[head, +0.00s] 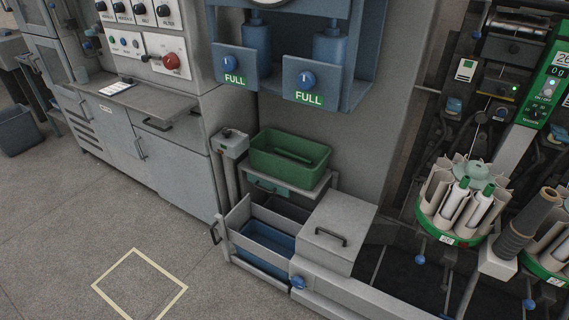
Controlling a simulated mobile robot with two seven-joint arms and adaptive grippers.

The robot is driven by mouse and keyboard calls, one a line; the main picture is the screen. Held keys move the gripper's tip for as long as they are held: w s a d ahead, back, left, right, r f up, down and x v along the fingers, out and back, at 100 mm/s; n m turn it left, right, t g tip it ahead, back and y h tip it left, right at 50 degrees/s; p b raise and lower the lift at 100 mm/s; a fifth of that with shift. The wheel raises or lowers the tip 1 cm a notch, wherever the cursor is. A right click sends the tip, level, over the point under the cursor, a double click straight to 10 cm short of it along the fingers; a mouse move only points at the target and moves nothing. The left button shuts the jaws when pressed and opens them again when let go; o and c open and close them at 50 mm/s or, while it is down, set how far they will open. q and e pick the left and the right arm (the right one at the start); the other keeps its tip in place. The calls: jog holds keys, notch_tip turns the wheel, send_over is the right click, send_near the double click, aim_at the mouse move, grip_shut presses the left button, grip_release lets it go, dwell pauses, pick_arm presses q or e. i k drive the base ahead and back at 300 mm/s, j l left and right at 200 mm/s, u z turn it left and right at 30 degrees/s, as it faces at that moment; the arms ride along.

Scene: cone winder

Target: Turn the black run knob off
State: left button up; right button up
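Several black knobs (139,9) sit in a row along the top of the control panel (150,42) on the grey cabinet at the upper left. The labels under them are too small to read surely. Another small black knob (535,114) is on the green-edged winder panel (541,90) at the right edge, below a pale round button. I cannot tell which one is the run knob, or its setting. Neither of my grippers is in view.
A red knob (171,61) sits on the cabinet panel above a shelf (142,95). A green bin (290,153) and open drawer (262,239) stand mid-picture. The floor inside the yellow square (140,288) is clear. Bobbin carousels (447,235) fill the right.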

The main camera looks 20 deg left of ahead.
aim_at(226, 133)
jog(key=z, duration=1.35)
jog(key=j+u, duration=0.1)
jog(key=u, duration=2.15)
jog(key=z, duration=0.15)
jog(key=i+j+z, duration=0.2)
jog(key=i+z, duration=0.15)
jog(key=i+j+z, duration=0.75)
